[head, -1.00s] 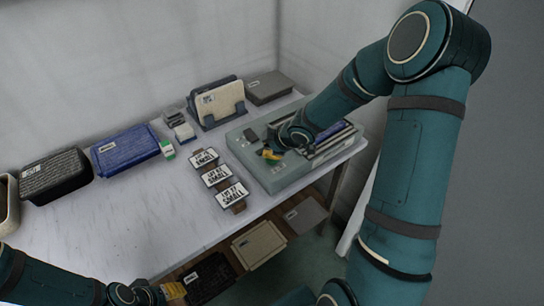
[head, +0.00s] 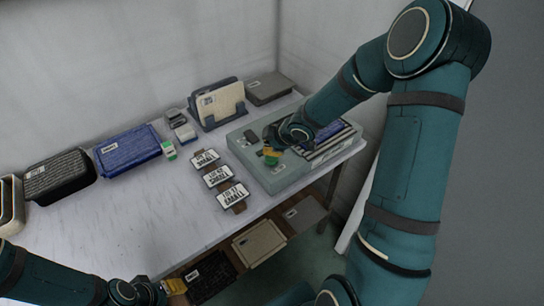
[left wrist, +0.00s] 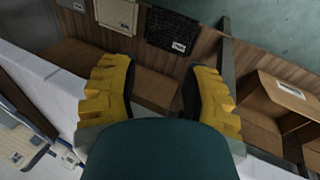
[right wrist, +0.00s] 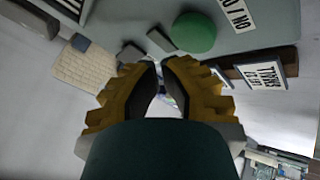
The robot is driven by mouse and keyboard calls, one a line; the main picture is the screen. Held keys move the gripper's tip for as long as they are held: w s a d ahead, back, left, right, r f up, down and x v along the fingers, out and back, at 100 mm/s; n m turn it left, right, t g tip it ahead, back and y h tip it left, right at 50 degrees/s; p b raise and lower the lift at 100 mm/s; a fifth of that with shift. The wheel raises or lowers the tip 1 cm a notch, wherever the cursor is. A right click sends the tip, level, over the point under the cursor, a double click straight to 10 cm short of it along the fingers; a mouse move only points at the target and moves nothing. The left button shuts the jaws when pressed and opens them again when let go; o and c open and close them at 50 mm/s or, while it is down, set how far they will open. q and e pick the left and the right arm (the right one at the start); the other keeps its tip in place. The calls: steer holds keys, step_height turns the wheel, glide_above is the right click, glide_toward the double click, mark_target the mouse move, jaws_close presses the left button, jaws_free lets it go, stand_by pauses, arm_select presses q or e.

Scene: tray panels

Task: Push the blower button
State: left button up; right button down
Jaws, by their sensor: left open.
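A round green button (right wrist: 194,33) stands on a grey-green panel box (head: 290,183) at the right end of the table. In the right wrist view it lies just beyond and slightly right of my right fingertips, next to a white label whose text is cut off. A bit of green also shows beside that gripper in the head view. My right gripper (right wrist: 162,64) has its fingers together, with nothing seen between them; contact with the button cannot be told. My left gripper (left wrist: 160,90) is open and empty, low at the table's front edge (head: 175,287).
Several printed cards (head: 217,177) lie left of the panel box. A holder with a beige plate (head: 222,103), a blue bin (head: 127,150) and a black bin (head: 60,177) stand along the back. Below the table are a beige bin (head: 259,243) and a black one (head: 211,277). The tabletop's front left is clear.

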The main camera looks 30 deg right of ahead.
arm_select(q)
step_height(320, 180, up, 6)
steer(key=w+p, duration=0.1)
steer(key=p, duration=0.4)
steer(key=shift+w+a+t+p, duration=0.2)
steer(key=shift+w+t+p, duration=0.15)
steer(key=shift+w+t, duration=0.05)
